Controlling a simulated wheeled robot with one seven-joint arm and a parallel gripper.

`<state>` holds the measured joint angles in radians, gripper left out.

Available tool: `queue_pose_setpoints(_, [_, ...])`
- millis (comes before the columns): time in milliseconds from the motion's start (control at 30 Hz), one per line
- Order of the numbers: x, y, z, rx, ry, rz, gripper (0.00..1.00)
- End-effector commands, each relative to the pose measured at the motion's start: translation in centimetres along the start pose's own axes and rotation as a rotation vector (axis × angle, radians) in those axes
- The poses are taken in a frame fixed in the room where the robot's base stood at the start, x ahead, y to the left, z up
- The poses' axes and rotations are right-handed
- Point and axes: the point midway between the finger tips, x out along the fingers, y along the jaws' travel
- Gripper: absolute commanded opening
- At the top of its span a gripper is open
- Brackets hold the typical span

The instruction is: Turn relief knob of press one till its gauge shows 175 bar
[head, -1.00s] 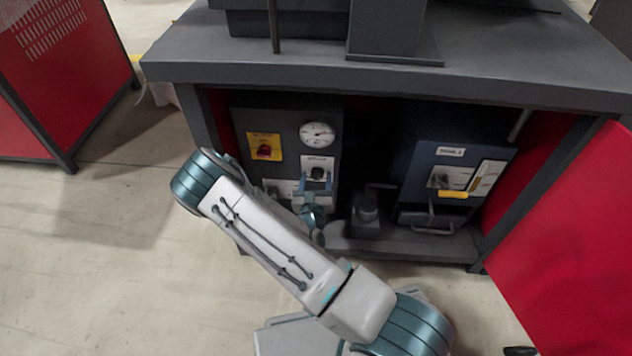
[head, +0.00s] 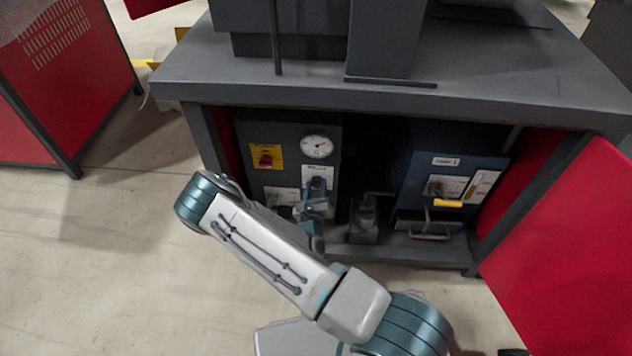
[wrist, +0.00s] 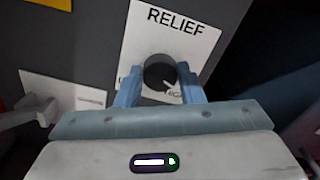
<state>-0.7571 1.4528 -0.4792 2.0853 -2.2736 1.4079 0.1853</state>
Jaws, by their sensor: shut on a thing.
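The relief knob (wrist: 159,72) is a round black knob on a white plate marked RELIEF (wrist: 185,30) in the wrist view. My gripper (wrist: 160,84) has its two blue fingers on either side of the knob and is shut on it. The round white gauge (head: 317,147) sits just above on the dark grey panel (head: 285,130). Its needle shows, but the scale is too small to read.
A red switch on a yellow plate (head: 266,157) is left of the gauge. A blue unit (head: 460,162) with a yellow handle stands to the right. The tabletop (head: 500,88) overhangs the bay, and an open red door (head: 575,240) stands at the right.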

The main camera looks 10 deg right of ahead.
Motion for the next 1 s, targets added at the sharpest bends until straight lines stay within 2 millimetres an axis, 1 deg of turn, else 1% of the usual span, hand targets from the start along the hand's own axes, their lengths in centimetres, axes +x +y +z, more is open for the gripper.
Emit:
queue_pose_setpoints(33, [-0.05, -0.13, 0.53, -0.039, 0.000, 0.004, 0.12])
queue_pose_setpoints(233, [-0.03, -0.03, 0.24, -0.167, 0.000, 0.002, 0.12])
queue_pose_setpoints(367, [-0.02, 0.06, 0.04, -0.195, 0.000, 0.001, 0.12])
queue_pose_setpoints(633, [-0.02, 0.10, -0.03, -0.195, 0.000, 0.000, 0.12])
queue_pose_setpoints(667, [-0.02, 0.10, -0.03, -0.194, 0.000, 0.000, 0.43])
queue_pose_setpoints(700, [-0.02, 0.10, -0.03, -0.194, 0.000, 0.000, 0.54])
queue_pose_setpoints(733, [-0.02, 0.10, -0.03, -0.194, 0.000, 0.000, 0.56])
queue_pose_setpoints(1000, [-0.09, 0.09, -0.01, -0.193, 0.000, 0.000, 0.56])
